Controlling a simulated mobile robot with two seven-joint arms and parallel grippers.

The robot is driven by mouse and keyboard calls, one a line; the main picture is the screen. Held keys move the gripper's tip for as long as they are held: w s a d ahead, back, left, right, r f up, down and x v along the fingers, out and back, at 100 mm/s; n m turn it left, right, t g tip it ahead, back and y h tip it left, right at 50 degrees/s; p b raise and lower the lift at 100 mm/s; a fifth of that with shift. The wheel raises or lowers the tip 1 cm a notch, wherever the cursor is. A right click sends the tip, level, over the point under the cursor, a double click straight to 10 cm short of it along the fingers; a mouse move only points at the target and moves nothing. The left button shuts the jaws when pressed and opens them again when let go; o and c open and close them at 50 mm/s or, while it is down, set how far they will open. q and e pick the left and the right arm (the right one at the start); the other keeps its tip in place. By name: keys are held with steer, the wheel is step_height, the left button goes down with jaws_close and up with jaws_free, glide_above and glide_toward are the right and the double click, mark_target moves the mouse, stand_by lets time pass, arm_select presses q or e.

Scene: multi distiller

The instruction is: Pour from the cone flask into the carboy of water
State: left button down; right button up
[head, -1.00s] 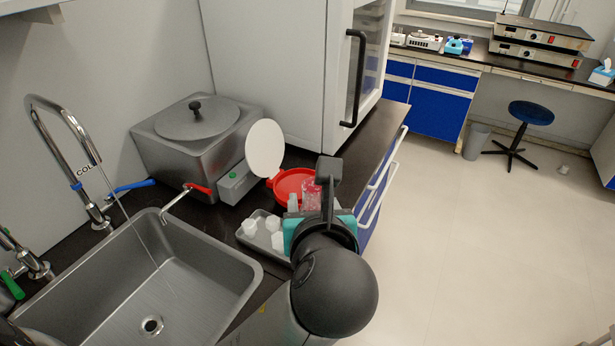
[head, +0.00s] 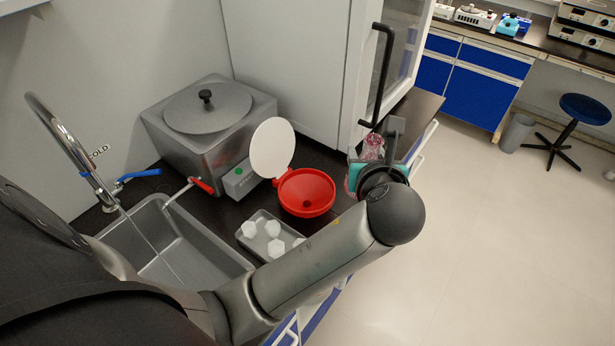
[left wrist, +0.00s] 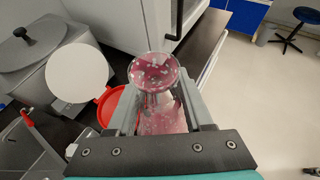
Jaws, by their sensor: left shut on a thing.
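My left gripper (head: 374,163) is shut on the cone flask (head: 372,146), a clear glass vessel with pink-red contents. In the left wrist view the flask (left wrist: 156,72) shows its round mouth between the fingers of my left gripper (left wrist: 160,100). A red funnel (head: 322,188) with a white lid (head: 271,148) standing open is on the dark bench, left of the gripper. The left wrist view shows part of the funnel (left wrist: 108,105) beside the left finger. I cannot make out the carboy's body. My right gripper is not in view.
A grey tray (head: 262,222) with several small white pieces lies in front of the funnel. A steel bath (head: 207,125) stands behind left, and a sink (head: 150,265) with running water is at left. A white cabinet (head: 290,75) rises behind. Open floor lies right.

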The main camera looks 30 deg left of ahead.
arm_select(q)
steer(key=w+a+f+p, duration=0.2)
steer(key=w+f+p, duration=0.1)
steer(key=p, duration=0.3)
steer(key=w+a+f+m+h+p, duration=0.1)
steer(key=w+a+f+p, duration=0.2)
steer(key=f+p, duration=0.3)
steer(key=shift+w+a+f+t+h, duration=0.2)
steer(key=shift+w+a+t+h, duration=0.1)
steer(key=shift+a+t, duration=0.1)
steer(key=shift+s, duration=0.1)
